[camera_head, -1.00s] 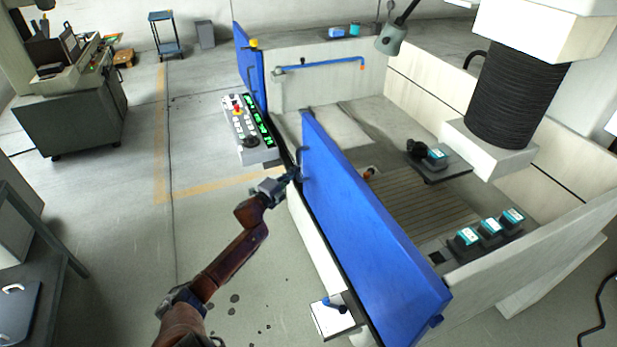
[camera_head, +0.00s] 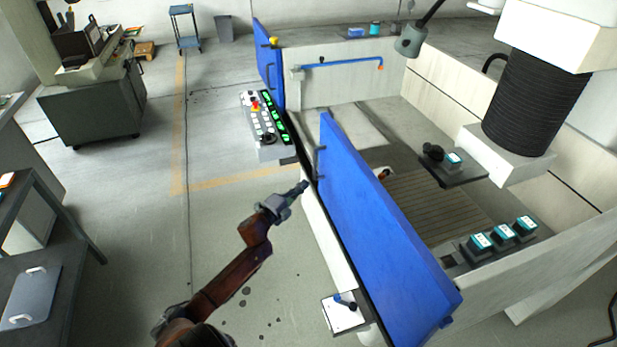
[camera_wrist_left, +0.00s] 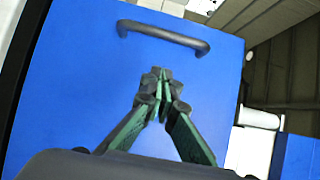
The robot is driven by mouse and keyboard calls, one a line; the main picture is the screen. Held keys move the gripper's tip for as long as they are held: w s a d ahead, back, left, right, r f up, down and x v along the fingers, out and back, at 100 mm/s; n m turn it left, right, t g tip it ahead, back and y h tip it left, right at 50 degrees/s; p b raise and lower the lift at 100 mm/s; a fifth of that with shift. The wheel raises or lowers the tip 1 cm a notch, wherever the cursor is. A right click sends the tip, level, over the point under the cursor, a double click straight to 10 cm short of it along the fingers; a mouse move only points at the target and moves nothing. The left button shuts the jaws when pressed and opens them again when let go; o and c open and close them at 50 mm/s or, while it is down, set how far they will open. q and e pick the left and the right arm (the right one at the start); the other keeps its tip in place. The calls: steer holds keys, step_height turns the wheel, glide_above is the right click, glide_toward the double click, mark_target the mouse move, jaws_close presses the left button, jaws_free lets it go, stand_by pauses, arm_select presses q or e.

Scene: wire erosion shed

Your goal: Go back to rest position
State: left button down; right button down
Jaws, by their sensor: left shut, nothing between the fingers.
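My left gripper (camera_head: 303,187) is shut and empty. In the head view it is at the left side of the near blue door (camera_head: 385,235) of the machine, close to the door's upper left part. In the left wrist view the closed fingers (camera_wrist_left: 160,88) point at the blue door panel (camera_wrist_left: 75,80). The dark bar handle (camera_wrist_left: 163,37) lies beyond the fingertips, with blue panel showing between, so the fingers are not around it. My right gripper is in neither view.
The control panel (camera_head: 265,125) with green keys and a red knob stands just beyond my left gripper. A white plate with a blue lever (camera_head: 345,306) is at the machine's lower corner. A dark table (camera_head: 70,240) is at the left. The floor (camera_head: 150,230) between is clear.

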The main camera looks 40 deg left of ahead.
arm_select(q)
steer(key=shift+s+d, duration=0.15)
steer(key=shift+s, duration=1.8)
steer(key=s+a+f+n+g+y, duration=0.1)
steer(key=s+f+n+g, duration=0.25)
steer(key=f, duration=0.95)
steer(key=s+f+n+g+y, duration=0.1)
steer(key=s+f+n+g, duration=0.2)
steer(key=f, duration=1.1)
steer(key=s+d+f+n+g, duration=0.1)
steer(key=s+d+f+n, duration=0.15)
steer(key=s+f, duration=0.6)
steer(key=s+d+f+n+g, duration=0.1)
steer(key=s+d+f+g, duration=0.3)
steer(key=f, duration=0.7)
steer(key=s+d+f+n+g+h, duration=0.1)
steer(key=s+d+f+g, duration=0.1)
steer(key=s+d+f, duration=0.5)
steer(key=s+d+f+n+g+h, duration=0.1)
steer(key=s+d+f, duration=0.6)
steer(key=s, duration=0.9)
steer(key=s+d+f+n+g+h, duration=0.1)
steer(key=s+d+f+n+g, duration=0.1)
steer(key=s+d+f, duration=0.5)
steer(key=s+n, duration=0.1)
steer(key=s, duration=0.4)
steer(key=shift+s+d+f+g+h, duration=0.15)
steer(key=shift+s+d+g+h, duration=0.1)
steer(key=shift+s+g+h, duration=0.1)
